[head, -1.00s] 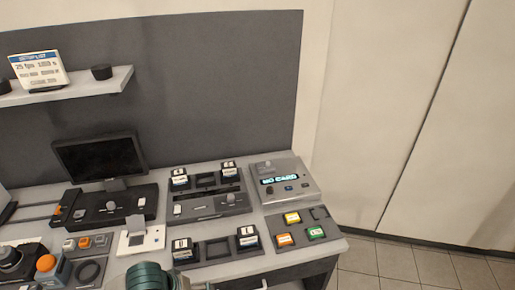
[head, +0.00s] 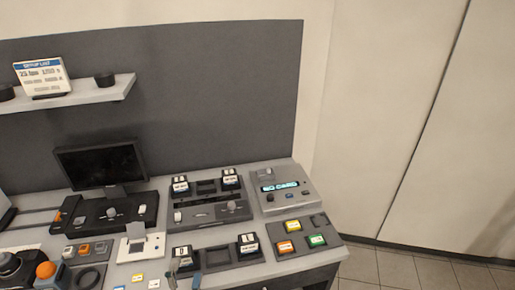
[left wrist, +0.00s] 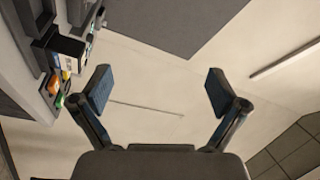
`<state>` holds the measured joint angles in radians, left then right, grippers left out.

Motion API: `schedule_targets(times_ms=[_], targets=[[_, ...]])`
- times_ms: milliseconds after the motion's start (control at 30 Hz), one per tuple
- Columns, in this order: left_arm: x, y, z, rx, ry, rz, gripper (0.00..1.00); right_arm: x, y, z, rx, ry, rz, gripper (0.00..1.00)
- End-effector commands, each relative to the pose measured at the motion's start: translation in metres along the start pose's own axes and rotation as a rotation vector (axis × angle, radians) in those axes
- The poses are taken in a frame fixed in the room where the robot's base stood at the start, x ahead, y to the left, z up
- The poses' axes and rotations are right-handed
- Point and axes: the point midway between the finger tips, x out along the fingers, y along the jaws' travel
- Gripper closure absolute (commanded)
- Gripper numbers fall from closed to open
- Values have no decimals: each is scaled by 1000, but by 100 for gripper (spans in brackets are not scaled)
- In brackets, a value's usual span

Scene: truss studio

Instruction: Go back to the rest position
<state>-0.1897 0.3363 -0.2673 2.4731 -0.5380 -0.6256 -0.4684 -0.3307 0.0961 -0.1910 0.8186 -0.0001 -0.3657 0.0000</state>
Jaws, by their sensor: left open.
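My left gripper (left wrist: 158,92) is open in the left wrist view. Its two dark fingers with blue pads stand wide apart with nothing between them. Beyond them are pale wall and floor, with the bench edge off to the left. In the head view only small grey parts of what looks like this gripper (head: 184,279) show at the bottom edge, in front of the bench's near modules. My right gripper is in neither view.
The grey bench (head: 215,258) carries a dark monitor (head: 101,163), a card console (head: 283,187), coloured cards and an orange-topped knob (head: 46,270). Floor (head: 395,268) right of the bench is clear.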

Motion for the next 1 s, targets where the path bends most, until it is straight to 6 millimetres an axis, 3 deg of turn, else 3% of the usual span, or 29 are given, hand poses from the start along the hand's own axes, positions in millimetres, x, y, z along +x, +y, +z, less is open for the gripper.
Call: schedule_targets(times_ms=[33,100,233,400,600,867,1000], targets=[[-12,32,27,-125,-125,111,3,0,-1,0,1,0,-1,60],[-36,74,59,-288,-298,256,3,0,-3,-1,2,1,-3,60],[-94,140,94,-522,-585,473,3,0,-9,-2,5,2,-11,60],[-167,193,108,-715,-876,674,3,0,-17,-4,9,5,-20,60],[-249,229,106,-862,-1170,862,3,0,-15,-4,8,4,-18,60],[-250,324,145,-848,-1212,896,3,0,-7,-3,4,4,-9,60],[-264,386,172,-836,-1230,916,3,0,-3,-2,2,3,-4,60]])
